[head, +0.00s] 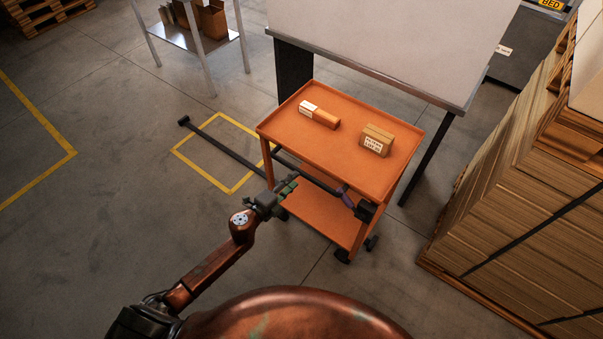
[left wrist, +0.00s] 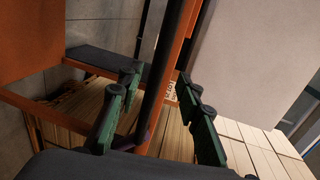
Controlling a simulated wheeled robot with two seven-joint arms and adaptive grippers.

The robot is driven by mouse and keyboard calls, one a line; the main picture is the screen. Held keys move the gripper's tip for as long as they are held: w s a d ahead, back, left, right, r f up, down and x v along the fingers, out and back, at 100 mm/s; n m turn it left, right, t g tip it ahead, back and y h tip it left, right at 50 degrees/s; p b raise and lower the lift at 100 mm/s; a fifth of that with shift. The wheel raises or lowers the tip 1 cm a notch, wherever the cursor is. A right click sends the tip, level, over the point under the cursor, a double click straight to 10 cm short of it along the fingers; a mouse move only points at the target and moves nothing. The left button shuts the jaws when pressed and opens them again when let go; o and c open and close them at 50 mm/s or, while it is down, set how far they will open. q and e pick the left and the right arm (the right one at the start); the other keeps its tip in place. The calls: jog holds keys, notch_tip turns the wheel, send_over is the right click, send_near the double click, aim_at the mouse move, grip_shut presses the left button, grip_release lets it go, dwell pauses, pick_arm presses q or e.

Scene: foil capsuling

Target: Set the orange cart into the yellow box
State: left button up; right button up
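The orange cart (head: 335,158) stands upright on the floor, with two shelves and dark casters. The yellow box (head: 253,172) is a taped outline on the floor to the cart's left; the cart stands beside it. A dark handle bar (head: 318,179) runs along the cart's near side, with a purple item on it (head: 346,196). My left gripper (head: 287,185) is near this handle's left part. In the left wrist view its green fingers (left wrist: 158,80) are apart, with the dark bar (left wrist: 166,60) between them; contact cannot be told. My right gripper is not in view.
An orange-and-white box (head: 320,115) and a small cardboard box (head: 376,141) sit on the cart's top. A dark bar (head: 220,145) crosses the yellow box. A white table (head: 390,45) stands behind the cart, and stacked cardboard (head: 520,200) stands to the right.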

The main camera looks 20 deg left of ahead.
aim_at(301, 173)
pick_arm(q)
jog(key=b+x, duration=0.1)
jog(key=x, duration=0.5)
jog(key=shift+w+f, duration=0.15)
jog(key=shift+w, duration=0.05)
jog(key=shift+c, duration=0.7)
grip_shut()
